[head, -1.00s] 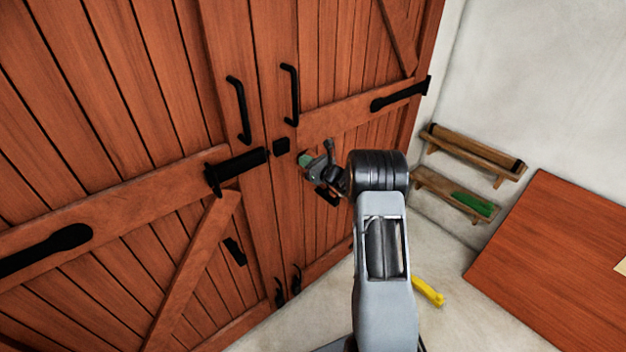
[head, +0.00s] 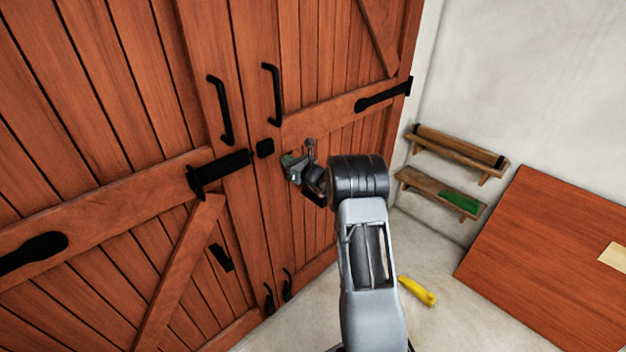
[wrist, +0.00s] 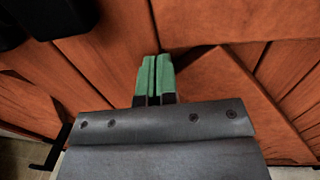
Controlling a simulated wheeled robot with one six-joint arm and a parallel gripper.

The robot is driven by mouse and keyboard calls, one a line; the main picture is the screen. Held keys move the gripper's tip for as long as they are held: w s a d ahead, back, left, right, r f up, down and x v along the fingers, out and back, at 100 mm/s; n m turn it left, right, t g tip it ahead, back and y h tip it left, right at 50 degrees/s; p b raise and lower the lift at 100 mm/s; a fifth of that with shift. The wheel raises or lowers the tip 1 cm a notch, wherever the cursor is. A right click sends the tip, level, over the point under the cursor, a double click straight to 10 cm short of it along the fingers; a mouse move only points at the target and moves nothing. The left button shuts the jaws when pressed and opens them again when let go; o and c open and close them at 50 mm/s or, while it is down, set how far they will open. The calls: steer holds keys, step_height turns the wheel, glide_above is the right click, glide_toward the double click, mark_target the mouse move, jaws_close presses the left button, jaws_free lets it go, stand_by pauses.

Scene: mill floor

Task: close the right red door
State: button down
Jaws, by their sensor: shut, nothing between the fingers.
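The right red door (head: 325,75) is a plank door with a black vertical handle (head: 272,95) and a black strap hinge (head: 384,95) at its right. It stands beside the left red door (head: 90,110), its edge about in line with it; I cannot tell if a small gap is left. My gripper (head: 288,161) is shut and empty, its green fingertips at the right door just right of the black latch block (head: 265,148). In the wrist view the shut green fingertips (wrist: 155,62) point at the red planks; contact is not clear.
A black bolt (head: 220,171) sits on the left door. Right of the doors, two wooden wall shelves (head: 425,183) hang, the lower with a green item (head: 460,201). A yellow object (head: 417,291) lies on the floor near a red-brown tabletop (head: 545,260).

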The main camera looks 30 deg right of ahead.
steer(key=a+b+v, duration=0.1)
steer(key=b+v, duration=0.1)
steer(key=v, duration=1.2)
steer(key=s+a+f+n+g+y, duration=0.1)
steer(key=s+a+f+n+g, duration=0.2)
steer(key=s+a+n+g, duration=0.4)
steer(key=s+a+f+n+g+y, duration=0.1)
steer(key=s+a+f+n+g, duration=0.2)
steer(key=s+a+n+g, duration=0.45)
steer(key=s+a+r+n+t+h, duration=0.1)
steer(key=s+a+r+n+h, duration=0.1)
steer(key=s+r+n+h, duration=0.6)
steer(key=s+n, duration=0.4)
steer(key=n, duration=0.5)
steer(key=shift+s+r+h, duration=0.4)
steer(key=shift+a+n+t, duration=0.1)
steer(key=shift+n+t, duration=0.15)
